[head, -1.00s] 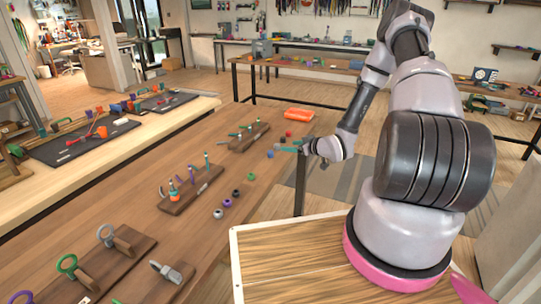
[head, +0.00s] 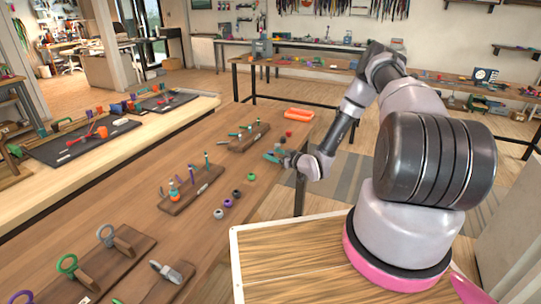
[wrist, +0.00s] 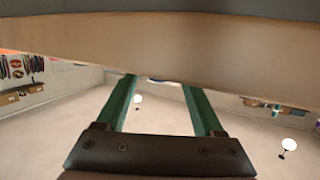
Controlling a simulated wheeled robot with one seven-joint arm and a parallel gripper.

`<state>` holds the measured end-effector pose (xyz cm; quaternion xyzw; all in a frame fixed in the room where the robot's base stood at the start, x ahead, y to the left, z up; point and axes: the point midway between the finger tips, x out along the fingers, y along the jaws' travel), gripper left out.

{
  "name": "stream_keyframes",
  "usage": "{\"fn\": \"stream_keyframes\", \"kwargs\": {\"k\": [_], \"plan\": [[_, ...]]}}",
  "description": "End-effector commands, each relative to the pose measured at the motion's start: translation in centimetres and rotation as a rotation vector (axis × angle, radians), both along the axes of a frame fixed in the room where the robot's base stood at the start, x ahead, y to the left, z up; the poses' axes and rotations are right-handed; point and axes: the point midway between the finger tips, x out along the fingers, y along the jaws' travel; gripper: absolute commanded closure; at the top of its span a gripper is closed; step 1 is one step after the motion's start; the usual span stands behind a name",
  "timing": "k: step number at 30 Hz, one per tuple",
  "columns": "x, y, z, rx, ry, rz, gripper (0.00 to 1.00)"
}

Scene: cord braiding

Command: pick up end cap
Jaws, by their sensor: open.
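Farther back are a blue-grey cap (head: 282,140) and a red cap (head: 289,133). My gripper (head: 270,157) has teal fingers and is at the table edge beside the farther caps, hiding part of that row. In the wrist view its green fingers (wrist: 160,90) are spread apart with no cap between them.
Wooden racks with tools (head: 185,192) stand left of the caps, and a smaller rack (head: 249,137) lies behind. An orange tray (head: 299,113) sits at the table's far end. In the wrist view a pale brown surface (wrist: 150,45) crosses close above the fingers.

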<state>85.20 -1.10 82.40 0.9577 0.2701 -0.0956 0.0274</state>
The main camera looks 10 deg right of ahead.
Motion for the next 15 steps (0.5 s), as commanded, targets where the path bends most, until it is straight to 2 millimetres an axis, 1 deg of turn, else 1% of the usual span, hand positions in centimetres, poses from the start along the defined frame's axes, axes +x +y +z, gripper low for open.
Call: {"fn": "stream_keyframes", "kwargs": {"k": [1, 3, 6, 13, 14, 15], "plan": [[0.7, 0.4, -0.3, 0.0, 0.0, 0.002, 0.31], [1.4, 0.8, -0.4, -0.001, 0.0, 0.001, 0.31], [2.0, 1.2, -0.5, -0.001, 0.0, 0.001, 0.31], [2.1, 1.2, -0.6, 0.0, 0.001, 0.0, 0.31], [2.1, 1.2, -0.6, -0.001, 0.001, 0.0, 0.38], [2.1, 1.2, -0.6, 0.0, 0.0, 0.0, 0.54]]}}
